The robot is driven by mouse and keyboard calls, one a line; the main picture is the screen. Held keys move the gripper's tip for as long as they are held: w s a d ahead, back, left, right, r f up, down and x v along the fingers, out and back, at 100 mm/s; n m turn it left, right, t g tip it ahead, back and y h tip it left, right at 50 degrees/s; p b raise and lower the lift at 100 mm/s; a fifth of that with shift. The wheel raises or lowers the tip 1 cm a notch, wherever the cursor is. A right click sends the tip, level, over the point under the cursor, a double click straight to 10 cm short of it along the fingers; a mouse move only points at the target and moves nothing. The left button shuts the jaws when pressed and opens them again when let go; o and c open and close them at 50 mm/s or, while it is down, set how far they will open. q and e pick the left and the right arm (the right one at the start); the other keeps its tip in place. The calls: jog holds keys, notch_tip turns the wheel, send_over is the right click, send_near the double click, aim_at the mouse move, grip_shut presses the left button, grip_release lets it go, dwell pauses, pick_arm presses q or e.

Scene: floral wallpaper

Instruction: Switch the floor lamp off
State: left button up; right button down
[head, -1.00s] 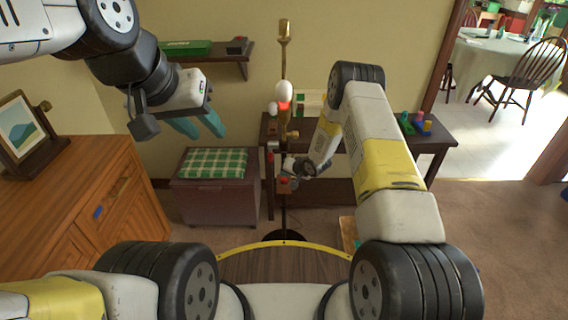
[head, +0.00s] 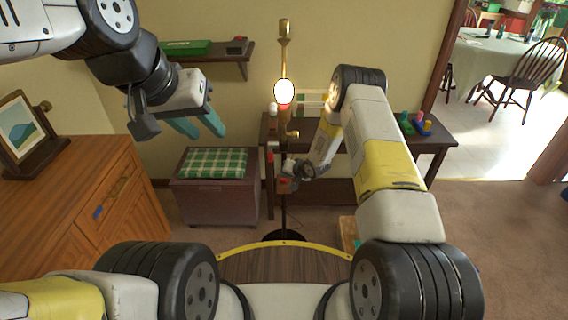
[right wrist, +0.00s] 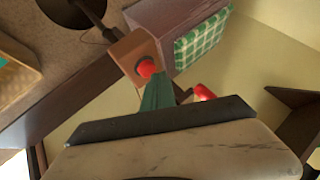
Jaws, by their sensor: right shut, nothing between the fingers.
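The floor lamp (head: 283,60) is a brass pole on a round dark base (head: 284,236). Its bulb (head: 284,92) glows bright white. A brown switch box with a red button (right wrist: 148,67) shows in the right wrist view, near the lamp's dark base (right wrist: 88,18). My right gripper (right wrist: 154,82) is shut and empty, its green fingertips right at the button's edge; I cannot tell if they touch. In the head view its fingers are mostly hidden by the wrist beside the pole. My left gripper (head: 197,125) is open and empty, high at the left.
A dark side table (head: 435,140) with small coloured things stands behind the lamp. A brown ottoman (head: 215,203) with a green checked top is left of the pole. A wooden cabinet (head: 95,185) is at the left, and a wall shelf (head: 215,58) is above the ottoman.

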aim_at(286, 180)
jog(key=shift+f, duration=0.5)
dwell(0.5)
jog(key=shift+r, duration=0.9)
jog(key=shift+r, duration=2.5)
jog(key=shift+s, duration=0.1)
